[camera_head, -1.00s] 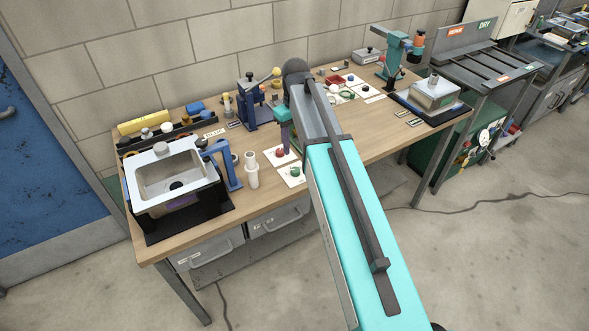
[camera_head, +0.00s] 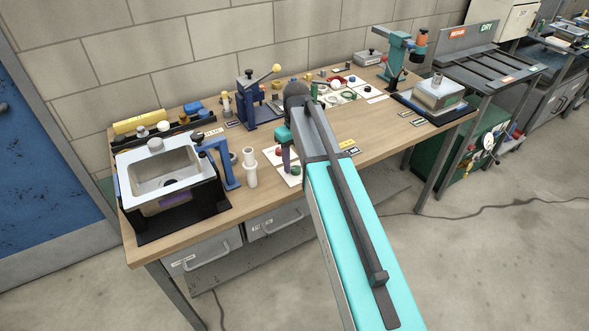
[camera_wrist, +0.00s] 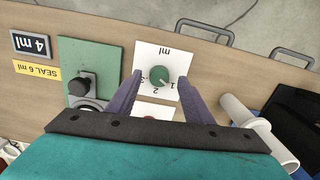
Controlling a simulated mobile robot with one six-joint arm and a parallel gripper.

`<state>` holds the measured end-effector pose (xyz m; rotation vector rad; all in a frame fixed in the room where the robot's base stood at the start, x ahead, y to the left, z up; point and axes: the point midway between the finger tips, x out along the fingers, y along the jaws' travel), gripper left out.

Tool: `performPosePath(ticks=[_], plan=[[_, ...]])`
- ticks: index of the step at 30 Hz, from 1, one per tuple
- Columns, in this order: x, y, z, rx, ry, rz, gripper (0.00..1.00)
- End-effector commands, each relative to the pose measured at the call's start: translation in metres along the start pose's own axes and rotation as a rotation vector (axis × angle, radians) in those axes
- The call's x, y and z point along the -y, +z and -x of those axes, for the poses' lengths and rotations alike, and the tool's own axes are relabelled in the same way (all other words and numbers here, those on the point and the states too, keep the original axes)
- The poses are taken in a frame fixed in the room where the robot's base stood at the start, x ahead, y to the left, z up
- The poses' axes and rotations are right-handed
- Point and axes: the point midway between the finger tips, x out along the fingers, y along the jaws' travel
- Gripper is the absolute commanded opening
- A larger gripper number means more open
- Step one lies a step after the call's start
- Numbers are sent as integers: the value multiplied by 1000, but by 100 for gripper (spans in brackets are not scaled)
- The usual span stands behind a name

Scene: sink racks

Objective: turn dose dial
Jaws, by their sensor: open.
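The dose dial is a round green knob (camera_wrist: 157,74) on a white card (camera_wrist: 166,56) marked "ml", with 1, 2 and 3 around it. A white pointer mark on the knob faces roughly between 1 and 2. In the wrist view my gripper (camera_wrist: 159,80) is open, with one purple finger on each side of the knob and a visible gap to it. Its height above the card is hard to judge. In the head view the green knob (camera_head: 295,170) sits near the bench's front edge, partly covered by my gripper (camera_head: 288,168).
A red knob (camera_wrist: 150,112) on another card lies just behind. A green plate with a black knob (camera_wrist: 81,85) and "4 ml" (camera_wrist: 33,45) and "SEAL 6 ml" (camera_wrist: 37,73) labels lie left.

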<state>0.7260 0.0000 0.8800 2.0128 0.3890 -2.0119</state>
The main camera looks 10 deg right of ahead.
Motion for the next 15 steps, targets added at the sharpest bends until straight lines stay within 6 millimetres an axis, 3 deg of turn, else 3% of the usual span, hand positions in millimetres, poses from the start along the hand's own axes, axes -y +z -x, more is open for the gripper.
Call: performPosePath(ticks=[6, 15], plan=[[0, 0, -15, 0, 0, -1, 46], [-1, 0, -17, 0, 0, -1, 46]])
